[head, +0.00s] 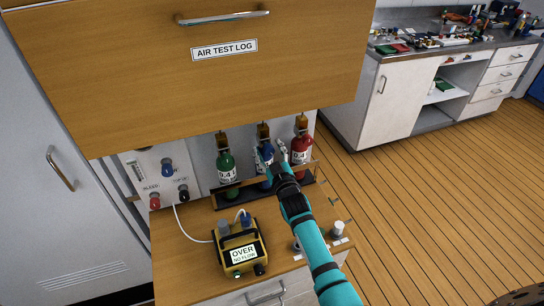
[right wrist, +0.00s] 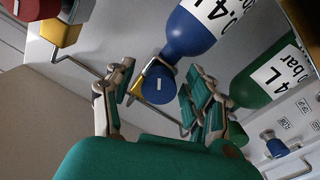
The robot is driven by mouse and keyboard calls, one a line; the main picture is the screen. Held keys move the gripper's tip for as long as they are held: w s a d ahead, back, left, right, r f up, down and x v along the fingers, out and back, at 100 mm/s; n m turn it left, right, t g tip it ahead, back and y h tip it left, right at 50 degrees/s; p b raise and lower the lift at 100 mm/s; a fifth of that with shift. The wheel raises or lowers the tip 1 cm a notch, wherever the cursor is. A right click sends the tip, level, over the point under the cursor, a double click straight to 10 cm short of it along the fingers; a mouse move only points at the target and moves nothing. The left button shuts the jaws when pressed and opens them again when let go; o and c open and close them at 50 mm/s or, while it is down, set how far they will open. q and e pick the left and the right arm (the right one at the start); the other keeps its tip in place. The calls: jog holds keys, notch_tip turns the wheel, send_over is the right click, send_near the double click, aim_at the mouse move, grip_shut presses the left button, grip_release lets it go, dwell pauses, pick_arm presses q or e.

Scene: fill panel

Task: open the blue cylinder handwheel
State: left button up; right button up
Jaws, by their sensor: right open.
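The blue cylinder (head: 264,148) stands in the middle of a rack, partly hidden behind my right gripper (head: 271,156). The right wrist view shows the blue cylinder (right wrist: 192,35) upside down, with its round blue handwheel (right wrist: 159,86) bearing a white mark, in front of a brass valve. My right gripper (right wrist: 157,88) is open there, with one finger on each side of the handwheel. I see a gap on both sides and cannot tell whether either finger touches it. My left gripper is not in view.
A green cylinder (head: 226,163) stands left of the blue one and a red cylinder (head: 302,147) right of it. A wooden cabinet (head: 200,70) labelled AIR TEST LOG overhangs the rack. A yellow meter (head: 240,254) reading OVER sits on the counter.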

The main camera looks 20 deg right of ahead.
jog(key=s, duration=1.2)
jog(key=shift+f, duration=0.15)
